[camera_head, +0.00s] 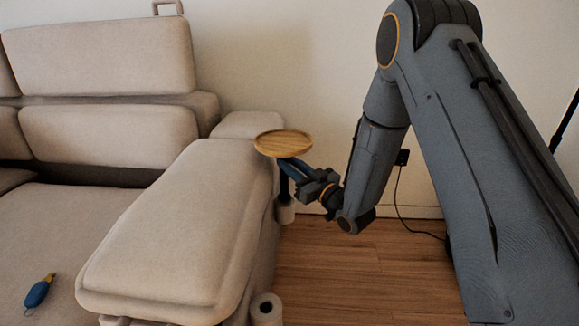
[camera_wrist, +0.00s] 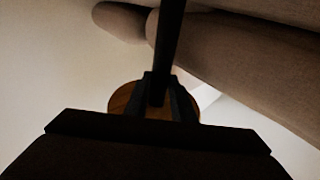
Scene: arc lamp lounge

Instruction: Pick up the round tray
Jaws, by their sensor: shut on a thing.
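My gripper (camera_head: 289,167) comes in from the right, just under the disc, and is shut. In the wrist view the dark post (camera_wrist: 168,40) runs down between the fingertips (camera_wrist: 159,97), and the brown disc (camera_wrist: 122,98) shows behind them. The grip seems to be on the post close under the disc. The fingers hide the middle of the disc.
The beige sofa (camera_head: 175,235) fills the left, close to the tray. A pale cylinder (camera_head: 286,213) stands below the post, another (camera_head: 265,309) at the sofa's front corner. A blue object (camera_head: 38,292) lies on the seat. Wooden floor (camera_head: 350,275) is clear; a cord (camera_head: 403,210) hangs at the wall.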

